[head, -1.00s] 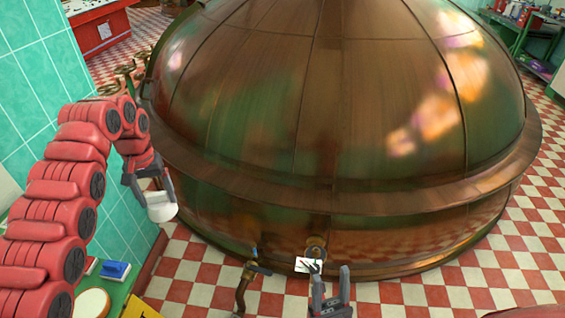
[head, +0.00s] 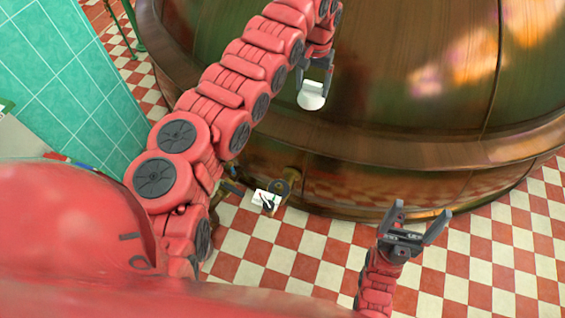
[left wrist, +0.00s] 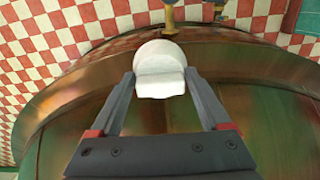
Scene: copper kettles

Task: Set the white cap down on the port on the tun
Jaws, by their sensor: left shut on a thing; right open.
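The white cap (head: 311,97) hangs between the fingers of my left gripper (head: 314,82), which is shut on it. The copper tun (head: 400,100) is behind and below it, and the cap appears in front of its curved shell. In the left wrist view the cap (left wrist: 160,68) sits between the fingertips with the tun's rim behind it. A brass fitting (head: 291,180) is low on the tun's side; I cannot tell whether it is the port. My right gripper (head: 422,215) is open and empty, in front of the tun.
A white label (head: 267,200) hangs by the brass fitting. A green tiled wall (head: 65,75) is on the left. The red and white checked floor (head: 490,250) is clear at right. My left arm hides part of the tun and floor.

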